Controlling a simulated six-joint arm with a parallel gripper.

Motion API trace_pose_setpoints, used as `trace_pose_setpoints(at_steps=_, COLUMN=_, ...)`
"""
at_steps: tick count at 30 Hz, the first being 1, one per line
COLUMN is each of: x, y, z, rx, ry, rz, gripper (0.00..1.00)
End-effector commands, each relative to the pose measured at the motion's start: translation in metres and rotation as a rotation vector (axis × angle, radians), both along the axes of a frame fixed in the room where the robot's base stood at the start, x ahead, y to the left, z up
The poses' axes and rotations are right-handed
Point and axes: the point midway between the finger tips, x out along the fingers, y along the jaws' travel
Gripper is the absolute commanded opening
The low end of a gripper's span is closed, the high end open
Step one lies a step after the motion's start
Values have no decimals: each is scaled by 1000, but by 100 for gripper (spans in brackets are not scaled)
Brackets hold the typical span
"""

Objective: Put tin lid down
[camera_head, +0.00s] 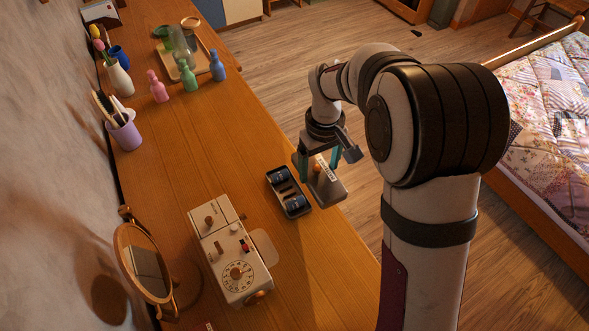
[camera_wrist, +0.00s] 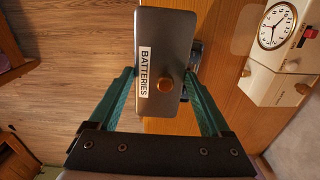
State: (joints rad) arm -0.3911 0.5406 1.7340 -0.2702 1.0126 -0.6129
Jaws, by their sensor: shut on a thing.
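A grey tin lid (camera_wrist: 170,45) with a "BATTERIES" label and a round copper-coloured knob is between the green fingers of my gripper (camera_wrist: 160,85) in the wrist view. My gripper (camera_head: 320,165) is shut on the lid, which also shows in the head view (camera_head: 328,188). The lid is held tilted near the table's right edge, just right of the open tin. The dark open tin (camera_head: 289,193) stands on the wooden table (camera_head: 240,150) with dark blue batteries inside. In the wrist view the tin is mostly hidden behind the lid.
A cream sewing machine-like device with a dial (camera_head: 232,250) stands in front of the tin, with a round mirror (camera_head: 143,262) to its left. Coloured bottles (camera_head: 188,76), a tray (camera_head: 183,60) and a purple cup (camera_head: 125,133) stand farther back. The table middle is clear.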

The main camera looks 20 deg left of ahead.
Motion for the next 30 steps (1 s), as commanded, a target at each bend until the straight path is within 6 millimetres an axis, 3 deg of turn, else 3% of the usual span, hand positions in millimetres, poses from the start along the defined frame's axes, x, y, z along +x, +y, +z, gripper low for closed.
trace_pose_setpoints(at_steps=3, x=0, y=-25, z=15, rx=1, ry=-2, rz=-3, gripper=26)
trace_pose_setpoints(at_steps=7, x=-1, y=-43, z=24, rx=0, ry=-1, rz=-1, gripper=26)
trace_pose_setpoints(at_steps=11, x=-16, y=-74, z=27, rx=-1, ry=-1, rz=4, gripper=26)
trace_pose_setpoints(at_steps=18, x=-90, y=-149, z=21, rx=0, ry=-1, rz=29, gripper=26)
trace_pose_setpoints(at_steps=21, x=-123, y=-169, z=16, rx=1, ry=-2, rz=39, gripper=26)
trace_pose_setpoints(at_steps=26, x=-148, y=-174, z=8, rx=1, ry=-1, rz=55, gripper=26)
trace_pose_setpoints(at_steps=30, x=-144, y=-137, z=-16, rx=0, ry=6, rz=65, gripper=26)
